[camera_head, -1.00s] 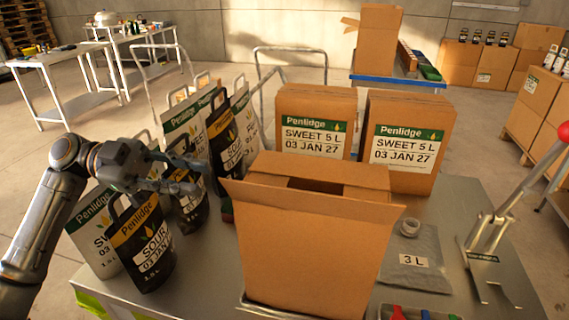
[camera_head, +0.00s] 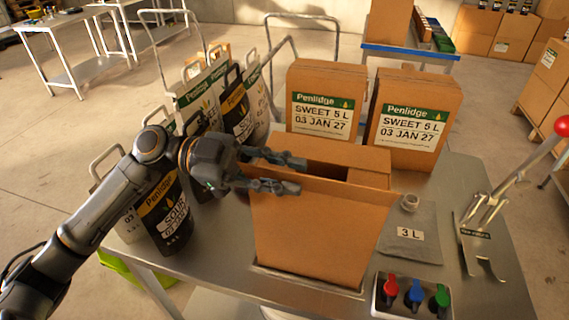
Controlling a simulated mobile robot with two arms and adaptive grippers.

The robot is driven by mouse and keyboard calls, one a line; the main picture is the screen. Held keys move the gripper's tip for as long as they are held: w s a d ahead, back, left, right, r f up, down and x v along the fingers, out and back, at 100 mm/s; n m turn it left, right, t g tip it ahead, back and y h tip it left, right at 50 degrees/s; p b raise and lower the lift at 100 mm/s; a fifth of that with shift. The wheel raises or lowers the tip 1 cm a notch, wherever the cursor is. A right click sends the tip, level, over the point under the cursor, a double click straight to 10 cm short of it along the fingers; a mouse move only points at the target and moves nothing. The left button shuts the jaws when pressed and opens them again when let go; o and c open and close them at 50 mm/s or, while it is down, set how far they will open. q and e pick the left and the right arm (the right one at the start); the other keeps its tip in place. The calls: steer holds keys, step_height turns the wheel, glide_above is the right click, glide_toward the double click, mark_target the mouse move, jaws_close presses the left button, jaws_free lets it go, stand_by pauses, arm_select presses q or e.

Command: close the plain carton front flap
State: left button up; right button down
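The plain brown carton (camera_head: 315,245) stands on the metal table, with no label on the side facing me. Its front flap (camera_head: 345,197) is raised along the near top edge and leans outward. Behind it, the top shows a dark gap between other flaps (camera_head: 340,158). My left gripper (camera_head: 301,176) comes in from the left over the carton's top left part. Its two fingers are apart with nothing between them, close to the front flap's left part. I cannot tell whether they touch it. The gripper hides the carton's left top corner. My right gripper is not in view.
Two labelled Penlidge cartons (camera_head: 325,105) (camera_head: 412,122) stand behind. Penlidge pouches (camera_head: 165,215) stand at the left, near my arm. A grey 3 L pouch (camera_head: 412,232), a control box with coloured knobs (camera_head: 412,298) and a red-knobbed lever press (camera_head: 487,220) are at the right.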

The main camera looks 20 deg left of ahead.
arm_select(q)
steer(key=shift+c, duration=0.2)
jaws_close()
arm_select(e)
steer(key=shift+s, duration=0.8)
arm_select(q)
steer(key=shift+w+n, duration=0.1)
steer(key=shift+n, duration=0.2)
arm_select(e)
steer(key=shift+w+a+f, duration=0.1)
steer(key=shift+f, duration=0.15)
arm_select(q)
steer(key=shift+w+b, duration=0.15)
steer(key=shift+b, duration=0.25)
steer(key=shift+w+r+n+b, duration=0.1)
steer(key=shift+w+n+b, duration=0.15)
steer(key=shift+n, duration=0.35)
steer(key=shift+w+r+n+b, duration=0.1)
steer(key=shift+w+n+b, duration=0.15)
steer(key=shift+n, duration=0.35)
steer(key=shift+w+n+b, duration=0.3)
steer(key=shift+w+n, duration=0.2)
steer(key=shift+n, duration=0.55)
steer(key=shift+w+n+b, duration=0.25)
steer(key=shift+w+n, duration=0.2)
steer(key=shift+n, duration=0.6)
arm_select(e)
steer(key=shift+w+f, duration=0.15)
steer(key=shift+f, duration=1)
